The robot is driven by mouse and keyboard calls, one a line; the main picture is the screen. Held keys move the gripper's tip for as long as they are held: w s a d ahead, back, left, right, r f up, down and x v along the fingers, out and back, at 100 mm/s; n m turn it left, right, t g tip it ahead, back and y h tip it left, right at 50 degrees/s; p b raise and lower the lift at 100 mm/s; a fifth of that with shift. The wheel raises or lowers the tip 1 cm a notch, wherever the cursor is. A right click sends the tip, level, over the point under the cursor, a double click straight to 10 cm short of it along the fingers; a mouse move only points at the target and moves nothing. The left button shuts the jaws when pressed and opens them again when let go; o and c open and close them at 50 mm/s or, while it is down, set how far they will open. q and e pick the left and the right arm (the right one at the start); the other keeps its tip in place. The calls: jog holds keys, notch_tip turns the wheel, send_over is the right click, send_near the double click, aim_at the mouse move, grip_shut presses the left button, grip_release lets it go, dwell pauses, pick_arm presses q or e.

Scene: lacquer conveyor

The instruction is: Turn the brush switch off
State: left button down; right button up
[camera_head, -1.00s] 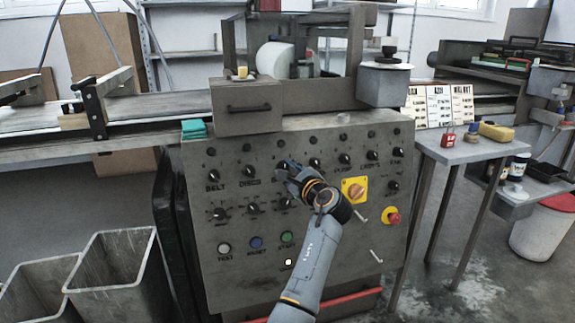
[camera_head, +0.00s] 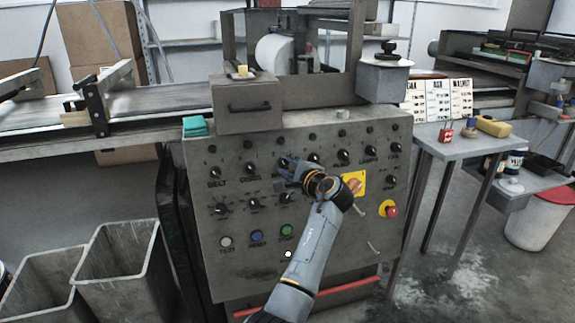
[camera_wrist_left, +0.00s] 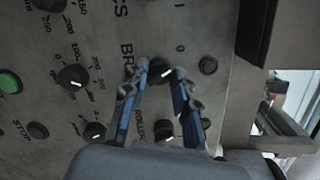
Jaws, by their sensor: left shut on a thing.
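The grey control panel (camera_head: 235,270) fills the middle of the head view, with a row of black knobs near its top. The brush switch (camera_wrist_left: 160,73) is a small black knob with a white pointer mark, beside a partly covered "BR" label in the left wrist view. My left gripper (camera_wrist_left: 161,69) has its two blue-grey fingers on either side of this knob and is shut on it. In the head view my left gripper (camera_head: 284,166) covers the switch. I cannot tell which mark the pointer meets. My right gripper is not in view.
Neighbouring knobs sit close by, including the roller knob (camera_wrist_left: 164,131) beside the fingers. A yellow-plated rotary switch (camera_head: 354,184) and a red emergency button (camera_head: 390,210) are right of my arm. A drawer box (camera_head: 247,105) stands above the panel. Bins (camera_head: 125,270) stand lower left.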

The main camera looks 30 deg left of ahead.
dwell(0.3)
pick_arm(q)
jog(key=c, duration=1)
grip_release()
jog(key=shift+c, duration=0.2)
jog(key=v, duration=1.2)
jog(key=shift+a, duration=0.1)
